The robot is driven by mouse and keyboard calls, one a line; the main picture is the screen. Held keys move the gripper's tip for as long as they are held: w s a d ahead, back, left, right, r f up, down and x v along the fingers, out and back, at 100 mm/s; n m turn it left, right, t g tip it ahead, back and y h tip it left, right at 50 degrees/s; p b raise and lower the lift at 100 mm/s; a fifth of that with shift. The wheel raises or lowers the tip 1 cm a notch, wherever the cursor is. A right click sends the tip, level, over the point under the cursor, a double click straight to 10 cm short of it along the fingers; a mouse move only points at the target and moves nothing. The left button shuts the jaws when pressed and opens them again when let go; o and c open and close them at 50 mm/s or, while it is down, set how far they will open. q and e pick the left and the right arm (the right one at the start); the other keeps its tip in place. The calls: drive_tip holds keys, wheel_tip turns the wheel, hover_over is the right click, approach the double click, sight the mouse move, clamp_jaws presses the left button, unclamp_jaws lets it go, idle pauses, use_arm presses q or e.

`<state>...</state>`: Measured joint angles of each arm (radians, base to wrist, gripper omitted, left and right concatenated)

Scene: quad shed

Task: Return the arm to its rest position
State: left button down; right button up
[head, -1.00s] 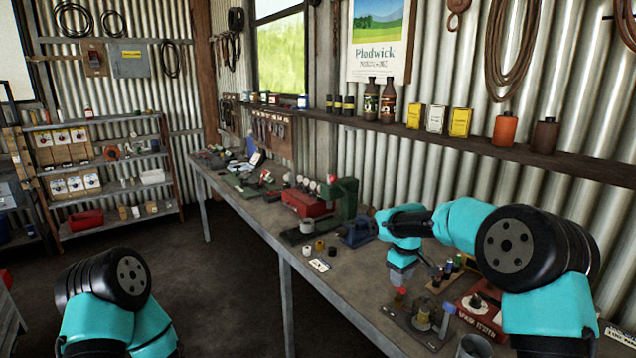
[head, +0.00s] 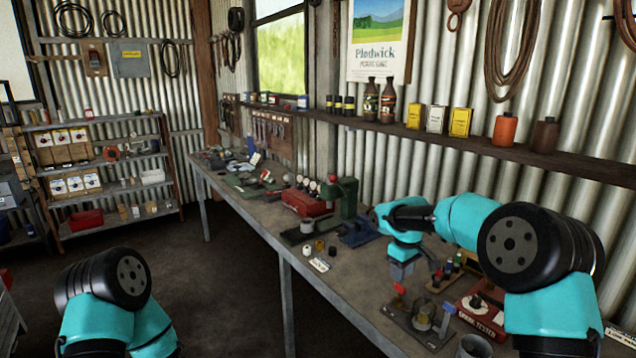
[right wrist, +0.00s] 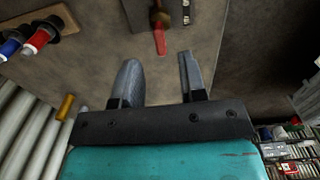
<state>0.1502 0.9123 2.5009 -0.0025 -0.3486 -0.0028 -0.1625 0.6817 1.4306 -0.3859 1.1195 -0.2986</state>
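My right gripper (head: 402,270) hangs above the workbench (head: 262,212), pointing down. In the right wrist view its two grey fingers (right wrist: 157,80) are spread with nothing between them. A red-tipped lever (head: 400,289) stands on a small dark fixture (head: 425,322) below and apart from the gripper. The lever also shows in the right wrist view (right wrist: 160,42), beyond the fingertips. My left arm is folded at the lower left of the head view; its gripper is out of sight.
A red spark tester (head: 482,310) and a rack of small bottles (head: 446,273) stand close to the right arm. A grey cup (head: 474,346) is at the front edge. A green machine (head: 343,198) stands farther back. The floor left of the bench is clear.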

sight(401, 285)
wheel_tip(401, 285, up, 12)
wheel_tip(401, 285, down, 17)
drive_tip(key=shift+f, duration=0.15)
drive_tip(key=m, duration=0.4)
drive_tip(key=shift+m, duration=2.6)
drive_tip(key=shift+n, duration=3)
